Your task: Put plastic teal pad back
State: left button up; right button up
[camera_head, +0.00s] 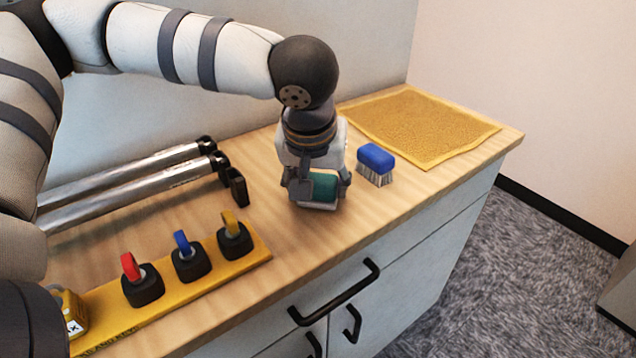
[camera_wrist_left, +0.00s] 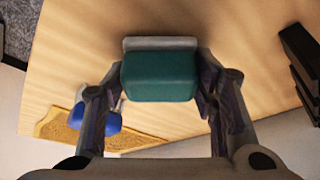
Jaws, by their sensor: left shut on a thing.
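The teal pad (camera_head: 322,187) is a small rounded block with a pale grey strip along one side. My left gripper (camera_head: 317,190) points down over the wooden counter and is shut on the teal pad. In the left wrist view the teal pad (camera_wrist_left: 160,76) sits between the two fingers of my left gripper (camera_wrist_left: 158,88), with its pale strip at the far edge. I cannot tell whether the pad touches the counter or is just above it. My right gripper is in neither view.
A blue brush (camera_head: 376,162) stands right of my gripper, and a yellow mat (camera_head: 425,125) lies at the back right. Two metal rollers (camera_head: 130,185) lie at left. A yellow board (camera_head: 180,292) carries red, blue and yellow keyed pieces. The counter's front edge is near.

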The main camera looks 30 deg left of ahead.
pick_arm(q)
jog(key=shift+f, duration=0.25)
jog(key=o, duration=1)
jog(key=shift+o, duration=0.2)
jog(key=shift+r, duration=0.1)
jog(key=v, duration=1.2)
